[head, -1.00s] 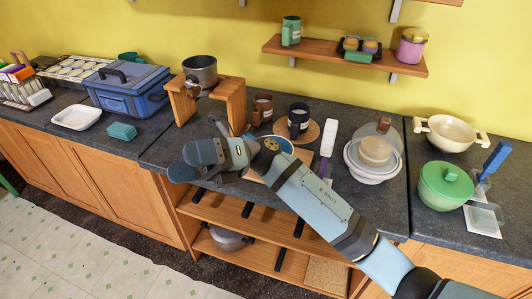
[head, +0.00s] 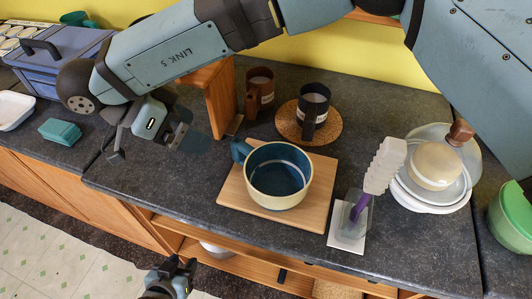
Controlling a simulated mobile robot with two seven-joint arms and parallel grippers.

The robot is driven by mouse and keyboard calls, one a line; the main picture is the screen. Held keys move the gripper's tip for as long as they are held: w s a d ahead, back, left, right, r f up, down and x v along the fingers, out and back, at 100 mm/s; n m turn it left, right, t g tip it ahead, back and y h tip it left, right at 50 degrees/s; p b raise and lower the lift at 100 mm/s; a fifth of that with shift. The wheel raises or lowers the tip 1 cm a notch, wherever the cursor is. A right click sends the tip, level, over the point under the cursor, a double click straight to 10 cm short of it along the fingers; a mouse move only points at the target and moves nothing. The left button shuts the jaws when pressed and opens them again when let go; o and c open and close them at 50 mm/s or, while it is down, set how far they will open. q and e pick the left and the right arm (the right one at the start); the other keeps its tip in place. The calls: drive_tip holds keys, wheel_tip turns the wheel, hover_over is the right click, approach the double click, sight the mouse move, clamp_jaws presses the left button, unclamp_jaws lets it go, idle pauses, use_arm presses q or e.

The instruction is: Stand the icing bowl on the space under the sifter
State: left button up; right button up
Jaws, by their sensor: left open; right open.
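The icing bowl, which I take to be the dark teal bowl with a cream rim and side handle (head: 278,178), stands upright on a wooden board (head: 232,196). My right gripper (head: 153,146) is open and empty, left of the bowl and in front of the wooden stand (head: 212,98), apart from the bowl. My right arm hides most of the stand, the sifter and the space under it; only one side panel of the stand shows. My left gripper (head: 176,268) is open and empty, low in front of the counter.
A black mug (head: 313,100) stands on a cork mat, with a brown mug (head: 261,90) beside it. A teal box (head: 60,131) and white dish (head: 12,108) lie left. Bare counter lies in front of the stand.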

sight(246, 146)
drive_tip(key=x, duration=0.8)
drive_tip(key=shift+w+d+r, duration=0.15)
drive_tip(key=shift+w+d, duration=0.05)
drive_tip(key=shift+d, duration=0.1)
drive_tip(key=shift+w+x, duration=0.15)
drive_tip(key=shift+x, duration=1.35)
drive_tip(key=shift+w+x, duration=0.1)
drive_tip(key=shift+x, duration=1.4)
drive_tip(key=shift+a, duration=0.1)
drive_tip(key=c, duration=1.5)
drive_tip(key=shift+c, duration=0.5)
drive_tip(key=shift+r, duration=0.15)
